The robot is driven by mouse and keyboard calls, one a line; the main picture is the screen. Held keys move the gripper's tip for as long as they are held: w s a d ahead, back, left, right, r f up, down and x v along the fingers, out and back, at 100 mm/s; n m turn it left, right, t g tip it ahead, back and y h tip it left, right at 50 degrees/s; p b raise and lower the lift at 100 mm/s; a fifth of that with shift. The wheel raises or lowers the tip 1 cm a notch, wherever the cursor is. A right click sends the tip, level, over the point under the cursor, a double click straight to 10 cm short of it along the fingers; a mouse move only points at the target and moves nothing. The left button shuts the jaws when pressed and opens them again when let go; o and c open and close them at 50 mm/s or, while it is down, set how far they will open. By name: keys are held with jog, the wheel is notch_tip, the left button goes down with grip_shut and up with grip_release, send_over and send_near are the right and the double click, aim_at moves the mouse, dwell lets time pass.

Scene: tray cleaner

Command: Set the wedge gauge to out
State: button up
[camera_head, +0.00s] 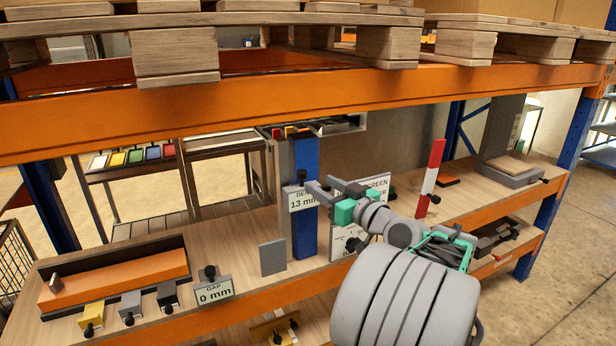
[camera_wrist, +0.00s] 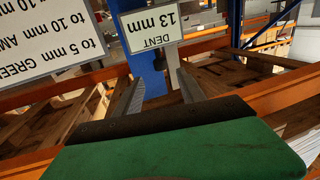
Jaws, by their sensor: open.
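My gripper (camera_head: 318,190) is open in front of the blue upright post (camera_head: 304,235), beside the "DENT 13 mm" sign (camera_head: 300,201). In the wrist view its two grey fingers (camera_wrist: 158,88) stand apart, with the upside-down sign (camera_wrist: 152,24) and its grey stem beyond them. I see nothing held between them. Which part is the wedge gauge is not clear. A "GAP 0 mm" sign (camera_head: 214,291) with a black knob stands at the front left of the bench. Left of it lies a long orange block (camera_head: 115,281) in a dark tray, with a small grey piece at its left end.
Yellow (camera_head: 91,318), grey (camera_head: 130,309) and dark (camera_head: 168,298) blocks with knobs line the bench front. A grey plate (camera_head: 272,257) stands by the post. A red-and-white post (camera_head: 431,178) stands right of my arm. An orange shelf beam (camera_head: 300,107) crosses above.

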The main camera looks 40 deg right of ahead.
aim_at(305, 176)
jog(key=w, duration=0.2)
jog(key=w+p, duration=0.1)
jog(key=w, duration=0.3)
jog(key=shift+w+d, duration=0.25)
jog(key=shift+c, duration=0.5)
grip_shut()
dwell(0.5)
